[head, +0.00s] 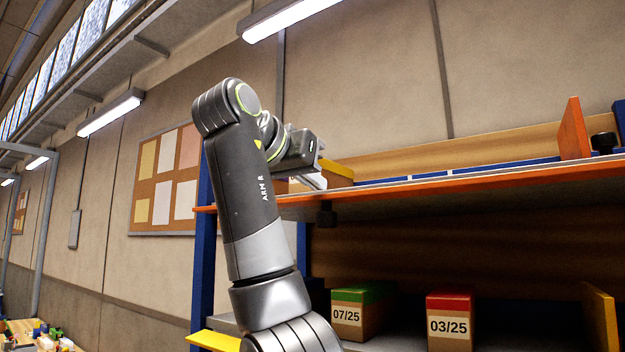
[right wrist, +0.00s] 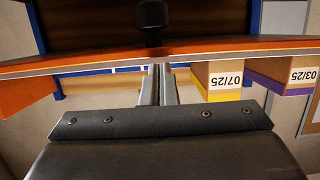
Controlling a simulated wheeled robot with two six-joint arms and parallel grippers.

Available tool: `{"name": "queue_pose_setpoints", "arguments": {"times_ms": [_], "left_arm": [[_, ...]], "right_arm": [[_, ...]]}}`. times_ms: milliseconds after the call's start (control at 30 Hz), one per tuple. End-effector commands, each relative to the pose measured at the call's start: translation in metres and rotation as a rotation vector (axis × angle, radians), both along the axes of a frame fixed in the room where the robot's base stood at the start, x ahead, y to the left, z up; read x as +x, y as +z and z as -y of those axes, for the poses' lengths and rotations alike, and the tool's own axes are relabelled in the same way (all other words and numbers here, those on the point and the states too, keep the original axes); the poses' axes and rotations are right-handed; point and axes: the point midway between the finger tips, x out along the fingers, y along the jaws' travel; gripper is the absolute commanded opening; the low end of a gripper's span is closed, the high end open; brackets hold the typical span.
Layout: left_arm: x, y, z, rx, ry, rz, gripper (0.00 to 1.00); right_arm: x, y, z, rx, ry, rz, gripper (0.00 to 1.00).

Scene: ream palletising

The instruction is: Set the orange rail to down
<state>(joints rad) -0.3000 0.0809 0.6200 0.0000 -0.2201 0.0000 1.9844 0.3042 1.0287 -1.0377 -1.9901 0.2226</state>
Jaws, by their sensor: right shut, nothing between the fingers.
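The orange rail (head: 450,184) runs along the front edge of the upper shelf. It also crosses the right wrist view (right wrist: 235,46), which looks upside down. A black knob (head: 326,215) hangs just under the rail and shows at the top of the right wrist view (right wrist: 151,14). My right gripper (head: 320,181) is at the rail's left part, close to the knob. Its fingers (right wrist: 158,70) are together and empty; I cannot tell whether they touch the rail. The arm hides the rail's left stretch. My left gripper is out of view.
A yellow-lidded box (head: 338,170) stands on the upper shelf behind my gripper; a purple-lidded box (right wrist: 286,80) is beside it. An orange upright panel (head: 573,130) stands at right. Green-lidded (head: 358,312) and red-lidded (head: 450,320) boxes stand on the lower shelf.

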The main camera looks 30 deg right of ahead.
Motion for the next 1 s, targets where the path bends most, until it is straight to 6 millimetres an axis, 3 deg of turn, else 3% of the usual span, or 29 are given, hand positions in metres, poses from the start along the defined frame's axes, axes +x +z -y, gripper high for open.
{"name": "queue_pose_setpoints", "arguments": {"times_ms": [433, 1000], "left_arm": [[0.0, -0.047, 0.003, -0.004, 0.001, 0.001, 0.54], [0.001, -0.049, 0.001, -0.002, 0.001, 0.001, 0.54]], "right_arm": [[0.0, -0.02, -0.001, -0.174, 0.001, 0.073, 0.0], [-0.001, -0.016, -0.002, -0.213, 0.0, 0.088, 0.0]]}}
